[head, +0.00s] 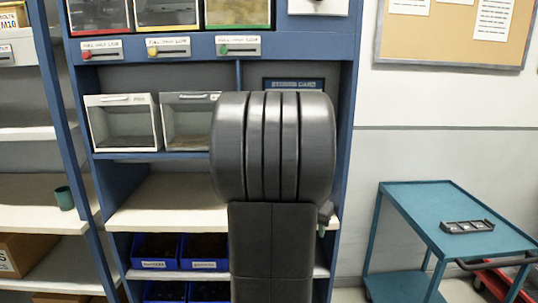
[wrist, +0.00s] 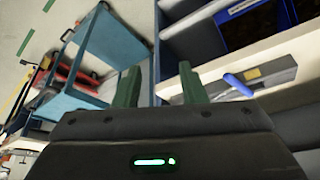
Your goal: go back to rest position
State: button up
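My gripper (wrist: 159,80) shows in the wrist view with its two green fingers apart and nothing between them. In the head view my dark arm stands upright in front of the blue rack (head: 345,130) and hides most of the gripper. Only a small part of it shows at the arm's right side. I cannot tell whether the fingers touch anything.
A teal cart (head: 455,205) with a dark tray (head: 467,226) on top stands at right; it also shows in the wrist view (wrist: 112,45). Blue bins (head: 155,250) sit low in the rack. A green cup (head: 64,198) stands on the left shelf. A red cart is partly behind the teal one.

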jog(key=a+f+n+y+b, duration=0.1)
jog(key=a+f+n, duration=0.1)
jog(key=f, duration=0.6)
jog(key=w+a+f+n+b, duration=0.1)
jog(key=a+f+n, duration=0.1)
jog(key=f, duration=0.7)
jog(key=shift+w+a+n+t+y+b, duration=0.15)
jog(key=shift+a+n+t+y+b, duration=0.2)
jog(key=shift+n, duration=0.25)
jog(key=shift+d+f, duration=0.1)
jog(key=shift+d, duration=0.05)
